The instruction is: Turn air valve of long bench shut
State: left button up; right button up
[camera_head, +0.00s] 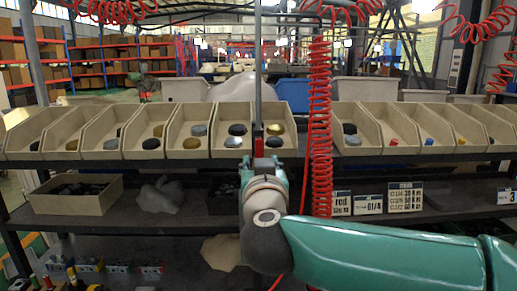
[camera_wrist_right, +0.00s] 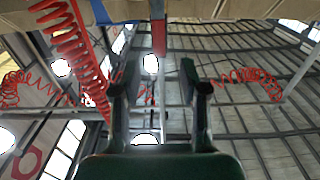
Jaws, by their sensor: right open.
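A red valve handle (camera_head: 258,144) shows at the lower end of a thin grey vertical pipe (camera_head: 258,60), in front of the bins of the long bench (camera_head: 400,158). In the right wrist view the red handle (camera_wrist_right: 159,38) hangs at the top centre, in line with the gap between my fingers and beyond their tips. My right gripper (camera_head: 262,161) points upward just below the handle. In the wrist view this gripper (camera_wrist_right: 158,75) is open with nothing between its fingers. My left gripper is not in view.
A coiled red air hose (camera_head: 319,120) hangs close to the right of my gripper. A row of beige bins (camera_head: 135,132) with round parts lines the bench top. The lower shelf holds an open box (camera_head: 75,196) and number signs (camera_head: 404,197).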

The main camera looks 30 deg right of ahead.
aim_at(259, 149)
jog(key=p+x, duration=0.1)
jog(key=x, duration=0.7)
jog(key=shift+w+d, duration=0.1)
jog(key=shift+d, duration=0.1)
grip_shut()
